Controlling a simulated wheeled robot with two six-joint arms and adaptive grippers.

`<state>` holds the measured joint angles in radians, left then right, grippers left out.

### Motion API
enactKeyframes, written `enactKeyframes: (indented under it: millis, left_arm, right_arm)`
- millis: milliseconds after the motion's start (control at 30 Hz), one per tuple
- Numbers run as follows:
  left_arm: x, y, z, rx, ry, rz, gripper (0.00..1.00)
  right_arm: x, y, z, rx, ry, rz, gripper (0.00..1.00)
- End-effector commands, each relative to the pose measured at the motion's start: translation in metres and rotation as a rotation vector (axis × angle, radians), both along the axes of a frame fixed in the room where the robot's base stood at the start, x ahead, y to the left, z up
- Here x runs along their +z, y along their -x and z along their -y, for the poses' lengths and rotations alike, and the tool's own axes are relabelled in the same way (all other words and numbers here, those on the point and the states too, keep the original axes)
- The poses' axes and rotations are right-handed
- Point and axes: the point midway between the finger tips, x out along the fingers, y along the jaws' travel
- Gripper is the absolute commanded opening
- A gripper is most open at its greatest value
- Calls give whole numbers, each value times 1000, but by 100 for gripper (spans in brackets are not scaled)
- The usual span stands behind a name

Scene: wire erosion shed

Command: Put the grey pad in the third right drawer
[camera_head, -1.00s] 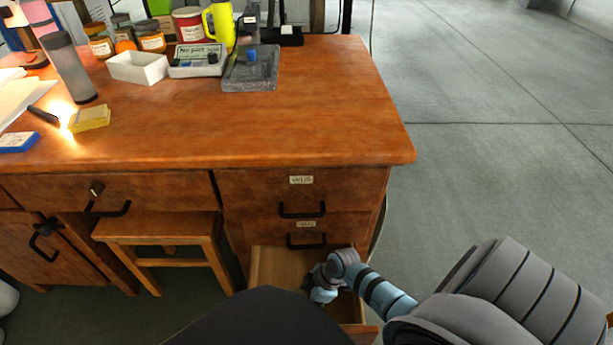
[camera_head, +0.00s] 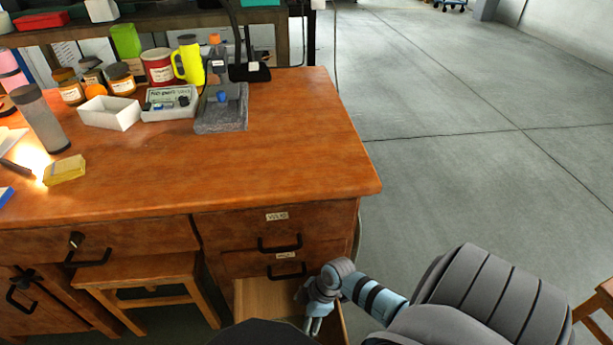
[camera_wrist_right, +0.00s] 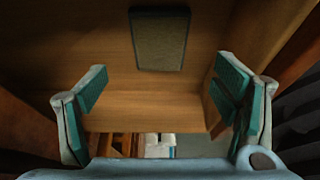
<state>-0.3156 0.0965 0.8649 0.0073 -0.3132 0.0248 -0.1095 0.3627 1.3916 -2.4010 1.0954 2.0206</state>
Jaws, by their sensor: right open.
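The third right drawer (camera_head: 265,299) stands open below two shut drawers of the wooden desk. My right gripper (camera_head: 316,326) is over its right part in the head view. In the right wrist view, my right gripper (camera_wrist_right: 160,80) is open, its two fingers spread wide with nothing between them. The pad cannot be made out in the head view. My left gripper is not in view.
The desk top (camera_head: 270,160) is largely clear on the right. A grey stone tray (camera_head: 220,119), a white box (camera_head: 110,113) and several jars stand at the back. A stool (camera_head: 145,272) is under the desk. Open floor (camera_head: 460,170) lies to the right.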

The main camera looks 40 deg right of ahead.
Motion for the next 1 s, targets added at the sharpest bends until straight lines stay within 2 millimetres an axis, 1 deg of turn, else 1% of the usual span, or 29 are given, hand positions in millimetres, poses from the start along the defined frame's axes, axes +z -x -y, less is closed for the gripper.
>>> enactKeyframes:
  millis: [33,100,200,333,833,867,933,967,1000]
  left_arm:
    - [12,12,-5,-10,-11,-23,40]
    - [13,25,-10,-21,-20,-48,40]
    - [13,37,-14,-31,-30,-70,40]
    - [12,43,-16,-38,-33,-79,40]
    - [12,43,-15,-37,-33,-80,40]
    - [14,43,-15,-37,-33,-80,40]
    - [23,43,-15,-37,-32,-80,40]
    - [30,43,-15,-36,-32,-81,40]
    - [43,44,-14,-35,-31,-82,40]
  right_arm:
    - [20,3,4,2,2,-1,82]
    - [30,7,8,1,1,-2,82]
    - [37,9,11,0,1,-2,82]
    - [39,10,12,1,0,-2,82]
    - [38,10,11,1,-4,0,82]
    - [40,10,9,3,-13,5,82]
    - [47,9,-3,10,-68,36,82]
    - [53,8,-13,12,-111,62,82]
    - [65,4,-28,5,-181,117,82]
